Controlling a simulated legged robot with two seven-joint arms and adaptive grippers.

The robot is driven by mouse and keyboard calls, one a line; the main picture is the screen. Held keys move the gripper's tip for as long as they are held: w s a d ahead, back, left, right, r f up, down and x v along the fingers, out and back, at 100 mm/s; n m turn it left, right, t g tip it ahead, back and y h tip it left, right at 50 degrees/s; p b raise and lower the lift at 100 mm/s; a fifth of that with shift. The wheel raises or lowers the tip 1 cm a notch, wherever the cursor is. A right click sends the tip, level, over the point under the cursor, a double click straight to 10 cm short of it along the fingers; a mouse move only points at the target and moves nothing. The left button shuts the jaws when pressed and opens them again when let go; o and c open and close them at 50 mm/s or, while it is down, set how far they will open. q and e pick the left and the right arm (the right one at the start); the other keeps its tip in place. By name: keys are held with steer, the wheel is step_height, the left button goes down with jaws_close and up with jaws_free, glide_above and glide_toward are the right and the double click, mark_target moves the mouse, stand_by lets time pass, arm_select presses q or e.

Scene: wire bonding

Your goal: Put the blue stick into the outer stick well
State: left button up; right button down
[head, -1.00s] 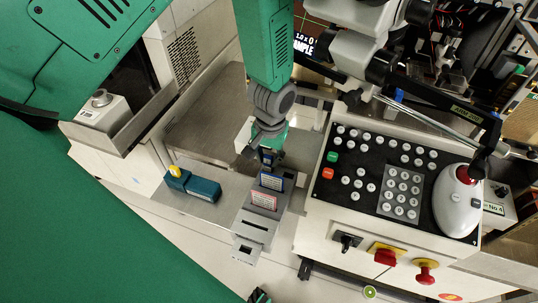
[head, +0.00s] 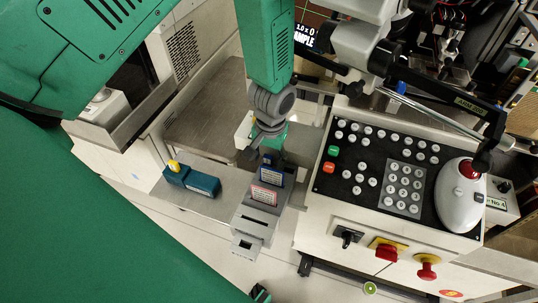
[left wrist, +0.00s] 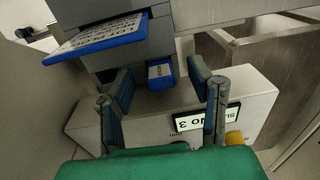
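A grey holder (head: 256,222) carries a blue-edged card (head: 270,174) and a red-edged card (head: 264,193) with white faces. My left gripper (head: 268,155) reaches down at the holder's far end, by a small blue piece. In the left wrist view, the left gripper's two fingers (left wrist: 160,76) are spread apart. The end of the blue stick (left wrist: 160,74), with a white label, shows between the fingertips, with visible gaps on both sides. The blue card (left wrist: 98,38) juts from the grey holder (left wrist: 155,35) above. I cannot make out which opening is the outer stick well.
A dark blue block (head: 192,181) with a yellow knob lies left of the holder. A control panel (head: 385,165) with buttons and a white mouse-like control (head: 461,197) stands close on the right. In the left wrist view, a white box (left wrist: 250,88) lies behind the fingers.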

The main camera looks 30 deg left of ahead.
mark_target(270, 158)
arm_select(q)
step_height(270, 158, up, 12)
steer(key=shift+d, duration=0.35)
stand_by(0.4)
steer(key=shift+s+f, duration=0.15)
stand_by(0.3)
